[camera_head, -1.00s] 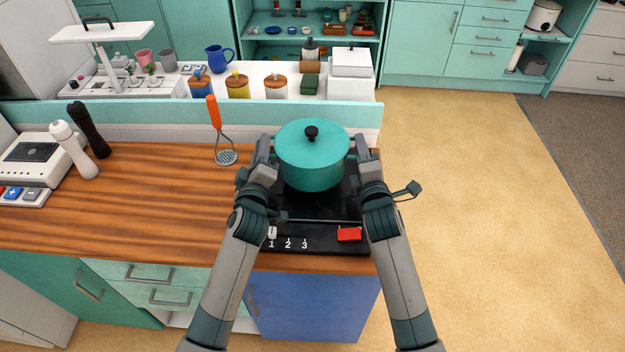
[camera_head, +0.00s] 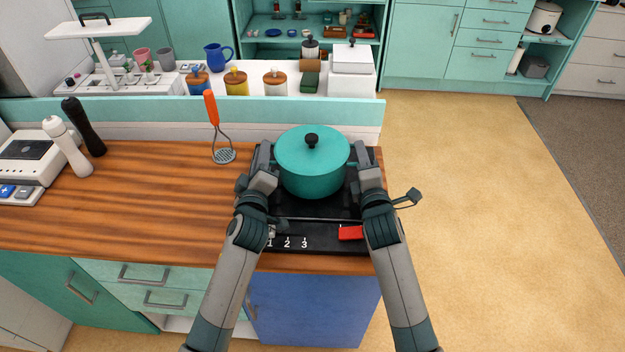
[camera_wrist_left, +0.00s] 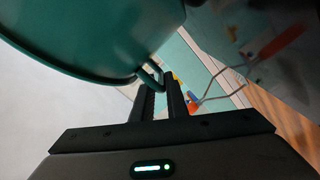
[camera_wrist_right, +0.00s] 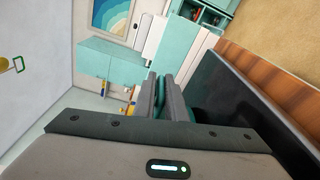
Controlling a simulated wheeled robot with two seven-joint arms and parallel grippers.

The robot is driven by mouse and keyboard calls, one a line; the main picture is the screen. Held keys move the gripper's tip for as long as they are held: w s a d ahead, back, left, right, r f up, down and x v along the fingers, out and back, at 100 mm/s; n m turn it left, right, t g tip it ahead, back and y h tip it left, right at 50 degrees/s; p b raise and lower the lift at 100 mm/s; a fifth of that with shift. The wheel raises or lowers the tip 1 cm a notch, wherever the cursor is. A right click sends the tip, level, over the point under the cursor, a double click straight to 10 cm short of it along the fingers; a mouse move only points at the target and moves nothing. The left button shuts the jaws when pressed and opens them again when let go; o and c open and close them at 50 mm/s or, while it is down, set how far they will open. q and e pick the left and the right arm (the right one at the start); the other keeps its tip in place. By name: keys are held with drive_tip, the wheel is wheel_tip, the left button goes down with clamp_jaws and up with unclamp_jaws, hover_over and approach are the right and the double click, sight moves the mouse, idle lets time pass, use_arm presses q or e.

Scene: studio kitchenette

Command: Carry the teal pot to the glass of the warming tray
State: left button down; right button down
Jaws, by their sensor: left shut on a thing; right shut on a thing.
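The teal pot (camera_head: 312,178), with a teal lid and black knob, is upright over the black warming tray (camera_head: 318,236) at the counter's right end. My left gripper (camera_head: 263,163) is shut on the handle at the pot's left; the left wrist view shows the pot (camera_wrist_left: 90,35) and a handle between the fingers (camera_wrist_left: 160,95). My right gripper (camera_head: 362,168) is shut on the handle at the pot's right; its fingers (camera_wrist_right: 167,90) show in the right wrist view beside the dark glass (camera_wrist_right: 235,95). The pot hides much of the glass; I cannot tell whether they touch.
The tray's front has a red switch (camera_head: 350,233) and marks 1, 2, 3. A masher with an orange handle (camera_head: 212,108) is left of the pot. White (camera_head: 68,145) and black (camera_head: 84,127) mills stand further left. A raised teal ledge (camera_head: 180,110) runs behind; the counter's middle is clear.

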use_arm(q)
drive_tip(key=shift+d+f+b, duration=0.2)
drive_tip(key=shift+d+b, duration=0.1)
drive_tip(key=shift+d, duration=0.1)
use_arm(e)
drive_tip(key=shift+a+f, duration=0.3)
drive_tip(key=shift+a, duration=0.05)
use_arm(q)
drive_tip(key=c, duration=1.8)
unclamp_jaws()
use_arm(e)
drive_tip(key=c, duration=1.8)
unclamp_jaws()
drive_tip(key=shift+c, duration=0.2)
use_arm(q)
drive_tip(key=shift+o, duration=0.3)
drive_tip(key=shift+s+a, duration=0.15)
use_arm(e)
drive_tip(key=shift+o, duration=0.2)
drive_tip(key=shift+s+d, duration=0.15)
use_arm(q)
drive_tip(key=shift+a+f, duration=0.1)
drive_tip(key=shift+f, duration=0.05)
drive_tip(key=s, duration=1.2)
use_arm(e)
drive_tip(key=shift+d, duration=0.15)
